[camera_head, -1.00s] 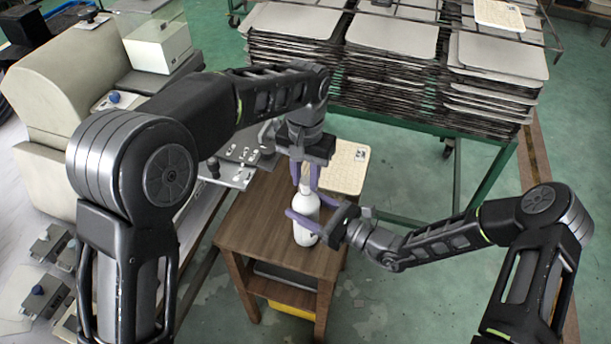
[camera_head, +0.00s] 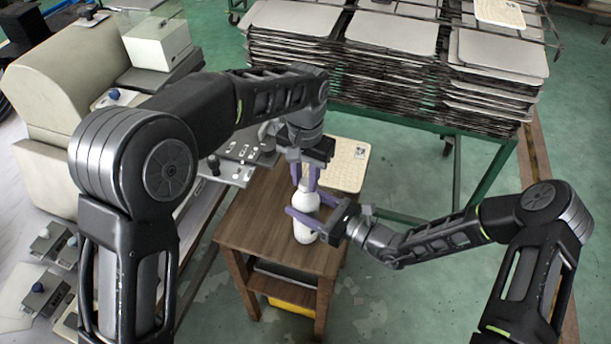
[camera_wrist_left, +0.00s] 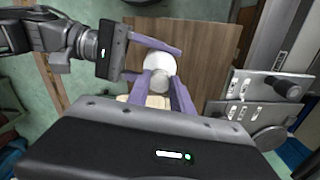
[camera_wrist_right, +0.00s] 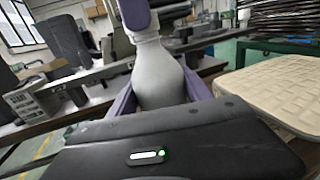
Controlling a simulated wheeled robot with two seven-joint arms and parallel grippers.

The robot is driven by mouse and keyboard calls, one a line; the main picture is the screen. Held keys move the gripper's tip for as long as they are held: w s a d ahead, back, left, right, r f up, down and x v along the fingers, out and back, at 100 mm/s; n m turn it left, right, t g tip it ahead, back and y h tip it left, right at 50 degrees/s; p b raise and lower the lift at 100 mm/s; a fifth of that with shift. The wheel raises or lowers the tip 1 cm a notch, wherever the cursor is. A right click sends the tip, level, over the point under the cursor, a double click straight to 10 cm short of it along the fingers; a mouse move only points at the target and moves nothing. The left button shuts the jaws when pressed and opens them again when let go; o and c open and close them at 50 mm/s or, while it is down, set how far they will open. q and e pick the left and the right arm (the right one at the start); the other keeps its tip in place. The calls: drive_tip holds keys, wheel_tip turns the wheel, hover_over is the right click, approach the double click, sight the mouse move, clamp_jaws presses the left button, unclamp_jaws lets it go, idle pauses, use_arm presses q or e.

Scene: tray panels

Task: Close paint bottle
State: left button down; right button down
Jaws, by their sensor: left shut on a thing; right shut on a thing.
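The white paint bottle (camera_head: 305,217) stands upright on the small wooden table in the head view. It fills the middle of the right wrist view (camera_wrist_right: 158,75). My right gripper (camera_head: 306,218) is shut on the bottle's body from the right, one finger on each side. My left gripper (camera_head: 305,178) comes down from above and is shut on the bottle's cap (camera_wrist_left: 160,60) at the top. The left fingers partly hide the cap and neck, so I cannot tell how far the cap sits on the neck.
The small wooden table (camera_head: 250,225) has bare top around the bottle. A cream patterned panel (camera_head: 348,165) lies behind it. A green-framed cart with stacked grey trays (camera_head: 400,35) stands at the back. A grey machine bench (camera_head: 45,165) is on the left.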

use_arm(q)
drive_tip(key=m, duration=0.7)
drive_tip(key=shift+w+a, duration=0.1)
drive_tip(key=shift+a, duration=0.05)
drive_tip(key=m, duration=0.5)
drive_tip(key=shift+w, duration=0.1)
drive_tip(key=m, duration=1.1)
drive_tip(key=shift+w+f+m, duration=0.1)
drive_tip(key=shift+m, duration=0.2)
drive_tip(key=m, duration=0.8)
drive_tip(key=shift+d, duration=0.2)
drive_tip(key=m, duration=0.6)
drive_tip(key=shift+d, duration=0.1)
